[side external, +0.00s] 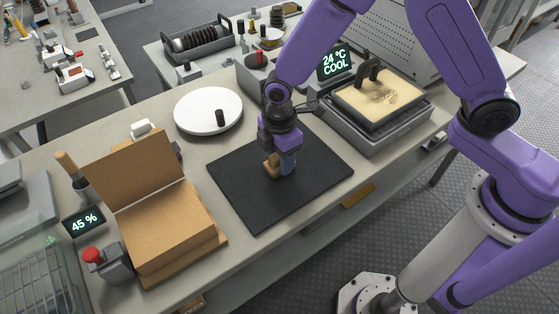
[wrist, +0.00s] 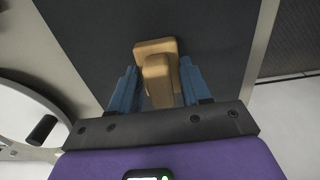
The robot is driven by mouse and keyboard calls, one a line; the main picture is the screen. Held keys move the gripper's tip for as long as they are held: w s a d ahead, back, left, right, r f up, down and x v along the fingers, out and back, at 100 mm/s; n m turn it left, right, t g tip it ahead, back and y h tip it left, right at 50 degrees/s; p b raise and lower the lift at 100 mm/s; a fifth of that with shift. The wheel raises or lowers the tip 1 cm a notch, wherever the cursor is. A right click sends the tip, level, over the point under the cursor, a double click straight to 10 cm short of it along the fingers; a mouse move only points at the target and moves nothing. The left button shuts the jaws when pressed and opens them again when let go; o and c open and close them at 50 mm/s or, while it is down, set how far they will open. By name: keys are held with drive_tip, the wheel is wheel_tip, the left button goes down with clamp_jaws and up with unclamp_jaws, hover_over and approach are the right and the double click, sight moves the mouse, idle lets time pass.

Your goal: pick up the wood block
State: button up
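The wood block (wrist: 153,47) is light tan, with a wide part and a narrower raised part (wrist: 158,82) towards the camera in the wrist view. In the side external view the wood block (side external: 271,167) is partly hidden by my gripper (side external: 281,166), which points down at the black mat (side external: 235,196). In the wrist view the blue fingers of my gripper (wrist: 158,78) are apart, one on each side of the block's narrow part, with slim gaps visible. Whether the fingertips touch the wide part cannot be told.
An open cardboard box (side external: 165,235) stands left of the mat. A white round plate (side external: 190,112) with a black knob lies behind it, also at left in the wrist view. The mat around the block is clear.

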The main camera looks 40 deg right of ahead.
drive_tip(key=shift+r, duration=0.1)
drive_tip(key=shift+r, duration=0.55)
wheel_tip(320, 180, up, 2)
drive_tip(key=shift+r, duration=0.15)
drive_tip(key=s+d+r, duration=0.7)
drive_tip(key=s+r, duration=0.2)
drive_tip(key=s, duration=0.2)
drive_tip(key=shift+s+d+r, duration=0.2)
drive_tip(key=shift+s+d, duration=0.1)
drive_tip(key=shift+s, duration=0.1)
